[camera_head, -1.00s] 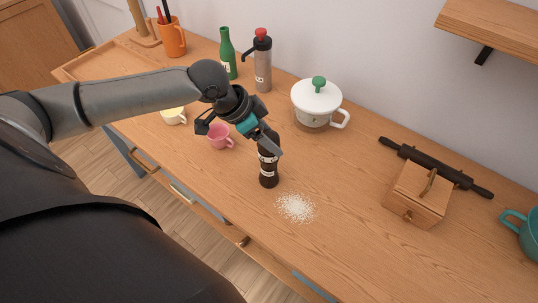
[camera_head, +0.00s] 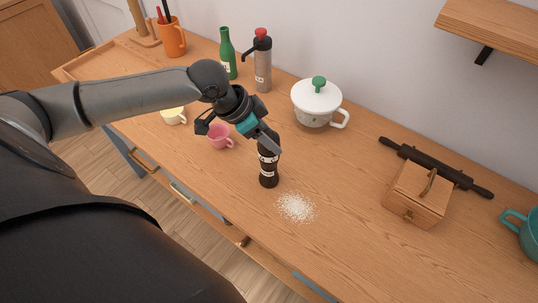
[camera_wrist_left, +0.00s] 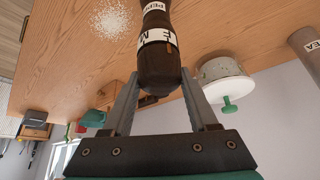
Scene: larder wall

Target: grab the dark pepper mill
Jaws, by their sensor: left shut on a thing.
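The dark pepper mill (camera_head: 268,171) stands upright on the wooden counter, with white labels around it. My left gripper (camera_head: 269,145) is at its upper part, with the fingers on either side. In the left wrist view the mill (camera_wrist_left: 158,60) sits between the two fingers of my left gripper (camera_wrist_left: 160,85), which is shut on it. The mill's top is partly hidden by the gripper in the head view. My right gripper is not in view.
White grains (camera_head: 296,207) lie beside the mill. A pink cup (camera_head: 220,137) is close on the left. A white lidded pot (camera_head: 316,104) stands behind, and a wooden box (camera_head: 418,194) with a dark rolling pin (camera_head: 436,167) is at right. The front counter is mostly clear.

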